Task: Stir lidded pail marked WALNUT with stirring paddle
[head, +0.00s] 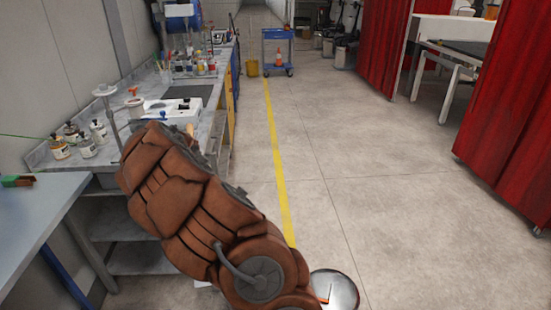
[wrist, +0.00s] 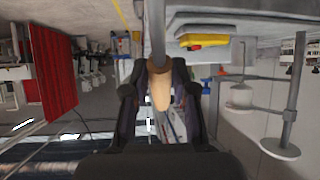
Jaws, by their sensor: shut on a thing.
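My gripper (wrist: 159,88) shows in the wrist view, its two dark fingers shut on a tan, wooden-looking handle (wrist: 160,82). A grey shaft (wrist: 156,35) runs from the handle toward the top of the picture. This looks like the stirring paddle, but its far end is out of view. I cannot make out a lidded pail marked WALNUT in either view.
A grey workbench (head: 53,155) runs along the left wall, with labelled bottles (head: 60,147), a white tray-like unit (head: 172,108) and a stand (head: 104,90). A blue cart (head: 277,48) stands far back. Red curtains (head: 510,130) hang right. The middle floor is clear.

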